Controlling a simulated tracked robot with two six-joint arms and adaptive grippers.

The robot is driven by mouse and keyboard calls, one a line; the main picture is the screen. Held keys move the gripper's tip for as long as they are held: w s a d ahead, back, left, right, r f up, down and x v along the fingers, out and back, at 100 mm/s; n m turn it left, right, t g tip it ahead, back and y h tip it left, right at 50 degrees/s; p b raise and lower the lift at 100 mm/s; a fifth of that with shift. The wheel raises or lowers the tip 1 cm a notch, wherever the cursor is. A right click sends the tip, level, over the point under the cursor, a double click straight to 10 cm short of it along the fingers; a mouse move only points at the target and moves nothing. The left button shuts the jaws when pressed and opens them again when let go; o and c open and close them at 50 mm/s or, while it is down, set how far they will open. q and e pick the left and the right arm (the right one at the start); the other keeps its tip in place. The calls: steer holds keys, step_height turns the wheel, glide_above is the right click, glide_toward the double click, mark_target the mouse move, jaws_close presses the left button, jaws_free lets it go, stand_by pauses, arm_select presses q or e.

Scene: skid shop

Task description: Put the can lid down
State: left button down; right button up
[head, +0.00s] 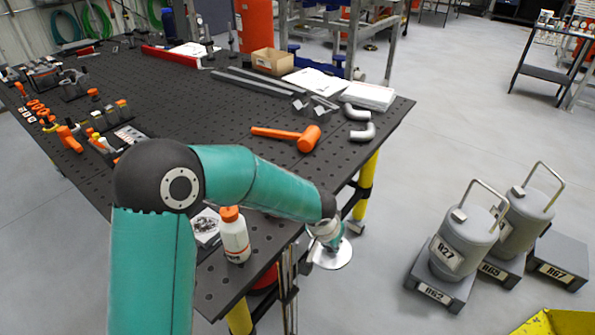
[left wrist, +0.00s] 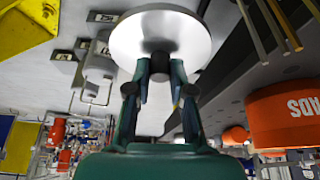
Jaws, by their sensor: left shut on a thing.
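The can lid (head: 338,261) is a pale round metal disc with a dark knob. It hangs over the floor just right of the table's near right corner. My left gripper (head: 328,238) reaches down past the table edge and holds the lid from above. In the left wrist view the fingers (left wrist: 160,82) are closed on the knob under the bright disc of the lid (left wrist: 160,28). Nothing is seen touching the lid's outer rim. An orange-red can with white lettering (left wrist: 287,115) shows at the right of the left wrist view. My right gripper is in neither view.
The black perforated table (head: 200,95) carries a white bottle with orange cap (head: 234,236), an orange mallet (head: 290,135), grey pipe elbows (head: 360,131) and papers. Grey canisters (head: 465,242) stand on dark blocks (head: 440,285) at right. The grey floor between is clear.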

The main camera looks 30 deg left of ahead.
arm_select(q)
steer(key=shift+w+d, duration=0.25)
steer(key=shift+w, duration=0.25)
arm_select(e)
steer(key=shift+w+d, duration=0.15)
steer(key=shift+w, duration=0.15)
